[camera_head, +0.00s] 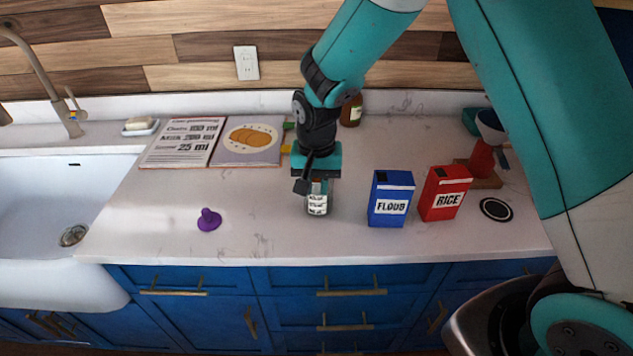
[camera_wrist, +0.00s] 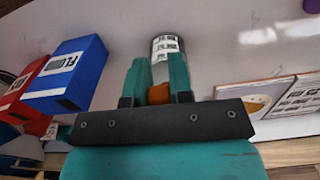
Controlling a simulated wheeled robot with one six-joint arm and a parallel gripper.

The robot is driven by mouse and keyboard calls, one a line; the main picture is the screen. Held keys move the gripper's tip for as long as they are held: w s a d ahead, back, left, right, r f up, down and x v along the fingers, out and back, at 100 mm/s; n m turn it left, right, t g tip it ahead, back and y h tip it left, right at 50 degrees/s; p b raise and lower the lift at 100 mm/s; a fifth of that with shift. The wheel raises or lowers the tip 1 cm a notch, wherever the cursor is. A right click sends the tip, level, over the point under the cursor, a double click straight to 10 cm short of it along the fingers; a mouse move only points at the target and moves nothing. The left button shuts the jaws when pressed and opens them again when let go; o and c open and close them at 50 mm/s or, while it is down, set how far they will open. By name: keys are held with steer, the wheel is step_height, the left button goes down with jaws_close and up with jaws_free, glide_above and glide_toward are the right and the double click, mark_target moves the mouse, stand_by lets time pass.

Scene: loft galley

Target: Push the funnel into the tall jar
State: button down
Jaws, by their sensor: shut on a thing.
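The purple funnel (camera_head: 208,220) lies on the counter left of my gripper, its wide part down and narrow part up. A purple edge of it shows at the top right corner of the wrist view (camera_wrist: 312,5). A clear glass jar with a white label (camera_head: 317,205) is upright below my gripper (camera_head: 317,182). In the wrist view, the jar (camera_wrist: 168,46) is between the tips of my teal fingers (camera_wrist: 162,66), which are shut on it.
A blue flour box (camera_head: 390,200) and a red rice box (camera_head: 444,194) stand right of the jar. An open recipe book (camera_head: 215,155) and a brown bottle (camera_head: 352,112) are behind. The sink (camera_head: 50,200) is at left. The front counter around the funnel is clear.

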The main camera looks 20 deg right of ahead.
steer(key=shift+f, duration=0.1)
stand_by(0.7)
steer(key=shift+c, duration=2.3)
jaws_free()
steer(key=shift+r+p, duration=2.75)
steer(key=shift+r, duration=0.8)
